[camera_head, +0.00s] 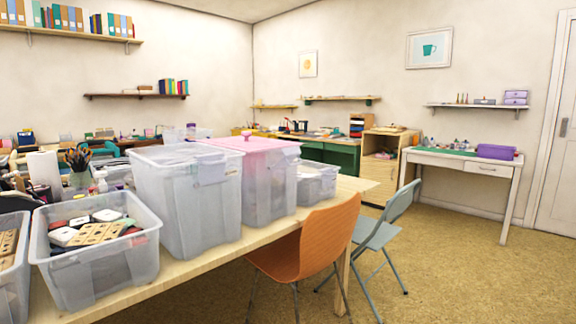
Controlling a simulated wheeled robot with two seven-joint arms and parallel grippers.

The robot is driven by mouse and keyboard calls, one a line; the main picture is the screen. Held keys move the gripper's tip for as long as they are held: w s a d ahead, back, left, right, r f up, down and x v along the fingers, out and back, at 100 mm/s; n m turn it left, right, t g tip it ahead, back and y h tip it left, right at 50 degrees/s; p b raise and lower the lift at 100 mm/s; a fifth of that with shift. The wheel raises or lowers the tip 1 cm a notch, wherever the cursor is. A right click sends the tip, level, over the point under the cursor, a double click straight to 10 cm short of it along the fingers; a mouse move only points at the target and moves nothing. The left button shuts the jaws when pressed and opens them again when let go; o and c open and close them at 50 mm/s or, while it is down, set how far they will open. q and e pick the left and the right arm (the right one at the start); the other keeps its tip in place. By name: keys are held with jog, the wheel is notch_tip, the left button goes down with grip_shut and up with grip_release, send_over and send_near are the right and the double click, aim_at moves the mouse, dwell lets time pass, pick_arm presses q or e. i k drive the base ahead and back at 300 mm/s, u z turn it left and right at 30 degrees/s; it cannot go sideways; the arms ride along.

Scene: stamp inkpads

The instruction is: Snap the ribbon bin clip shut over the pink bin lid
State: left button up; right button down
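The pink bin lid (250,145) lies on top of a tall translucent bin (272,185) on the long wooden table. A small pink knob or handle-like piece (246,135) stands up from the lid. A pale clip-like tab (291,153) shows at the lid's right front edge. It is too small to tell whether that tab is open or shut, or whether it is the ribbon bin clip. Neither of my grippers is in view.
A tall clear-lidded bin (172,205) stands left of the pink-lidded one, and a low bin (316,188) right of it. An open bin of stamps and inkpads (95,265) is nearer. Floor (470,270) is clear at right.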

aim_at(290, 154)
jog(key=k, duration=0.55)
jog(key=u, duration=0.65)
jog(key=i, duration=0.95)
jog(key=u, duration=0.3)
